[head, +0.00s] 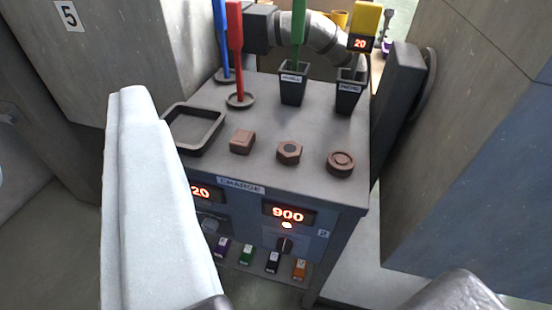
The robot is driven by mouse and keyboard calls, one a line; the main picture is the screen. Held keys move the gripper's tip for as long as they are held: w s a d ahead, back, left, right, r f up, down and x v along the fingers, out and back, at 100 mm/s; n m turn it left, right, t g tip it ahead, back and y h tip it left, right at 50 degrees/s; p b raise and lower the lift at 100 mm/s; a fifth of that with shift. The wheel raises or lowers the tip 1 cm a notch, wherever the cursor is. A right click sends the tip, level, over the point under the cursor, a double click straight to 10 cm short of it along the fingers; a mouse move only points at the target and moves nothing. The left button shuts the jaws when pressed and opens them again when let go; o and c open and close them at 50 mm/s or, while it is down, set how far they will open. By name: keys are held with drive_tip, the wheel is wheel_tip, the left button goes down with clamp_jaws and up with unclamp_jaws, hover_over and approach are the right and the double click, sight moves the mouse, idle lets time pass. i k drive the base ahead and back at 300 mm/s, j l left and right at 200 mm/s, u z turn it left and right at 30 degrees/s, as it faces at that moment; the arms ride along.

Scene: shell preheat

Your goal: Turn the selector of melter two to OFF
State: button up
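Melter two is the right-hand panel on the front of the grey cabinet (345,245), by a small "2" label (323,233). Dark rounded parts, probably of my gripper, show at the bottom edge, left and right (460,292). Whether the gripper is open or shut is unclear. No part of it touches the selector.
A second display (201,191) reads 20, partly hidden by a large pale padded shape (150,200). Several coloured tags (272,262) line a low ledge. The top holds a square tray (194,128), brown pieces (289,152), dark cups (293,83) and upright rods.

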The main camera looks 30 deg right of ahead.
sight(284, 246)
drive_tip(key=k+l+u, duration=0.1)
drive_tip(key=k+l, duration=1.2)
